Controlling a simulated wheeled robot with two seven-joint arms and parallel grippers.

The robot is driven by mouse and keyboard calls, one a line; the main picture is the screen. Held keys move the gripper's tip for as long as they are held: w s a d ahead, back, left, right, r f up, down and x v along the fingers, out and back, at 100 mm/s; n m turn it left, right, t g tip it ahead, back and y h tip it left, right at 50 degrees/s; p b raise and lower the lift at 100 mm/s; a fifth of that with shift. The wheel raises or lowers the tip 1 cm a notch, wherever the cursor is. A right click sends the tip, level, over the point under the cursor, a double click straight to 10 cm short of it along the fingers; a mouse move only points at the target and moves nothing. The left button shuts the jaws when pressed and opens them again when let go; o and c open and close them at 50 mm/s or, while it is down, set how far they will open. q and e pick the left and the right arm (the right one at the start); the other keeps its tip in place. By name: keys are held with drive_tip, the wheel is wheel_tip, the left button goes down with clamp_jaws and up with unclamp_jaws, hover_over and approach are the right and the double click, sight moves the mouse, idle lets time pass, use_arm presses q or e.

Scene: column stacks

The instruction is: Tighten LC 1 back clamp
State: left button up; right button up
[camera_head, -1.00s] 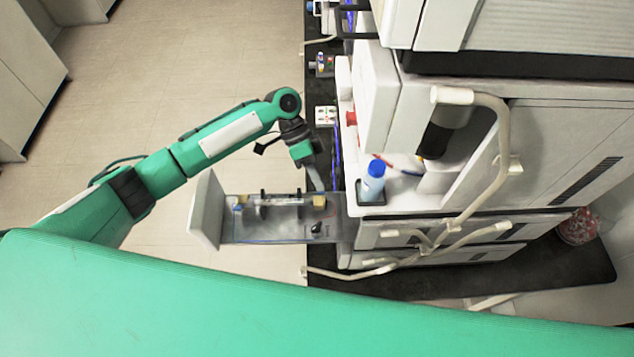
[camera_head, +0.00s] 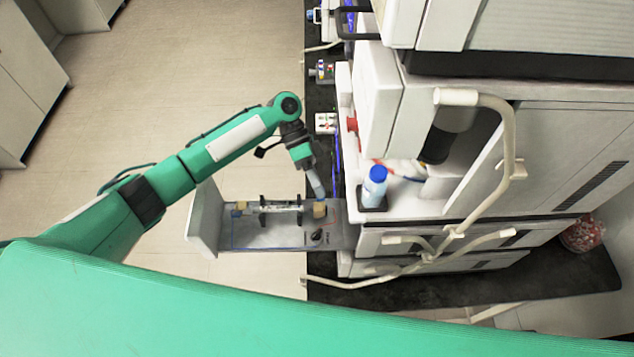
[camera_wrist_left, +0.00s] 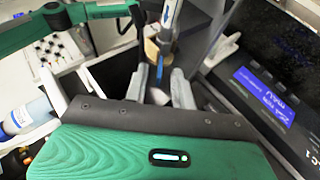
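A pulled-out drawer (camera_head: 270,238) holds a pale column (camera_head: 281,208) lying lengthwise between two black holders. A tan block sits at each end; the back one (camera_head: 320,210) is nearer the instrument stack. My left gripper (camera_head: 320,194) points down, its tips right beside this back block. In the left wrist view, the gripper's two grey fingers (camera_wrist_left: 160,92) stand apart. A tan piece (camera_wrist_left: 152,50) and a small blue part show just beyond them. Contact cannot be told, and no tightening motion can be seen. My right gripper is not in view.
The instrument stack with pale tubes rises right of the drawer. A blue-capped bottle (camera_head: 375,182) stands in a black holder on its ledge. A display with blue screen (camera_wrist_left: 267,92) is close at right in the wrist view. Open floor lies left.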

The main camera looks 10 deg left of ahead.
use_arm(q)
drive_tip(key=b+v, duration=0.6)
drive_tip(key=v, duration=0.8)
drive_tip(key=shift+s, duration=0.1)
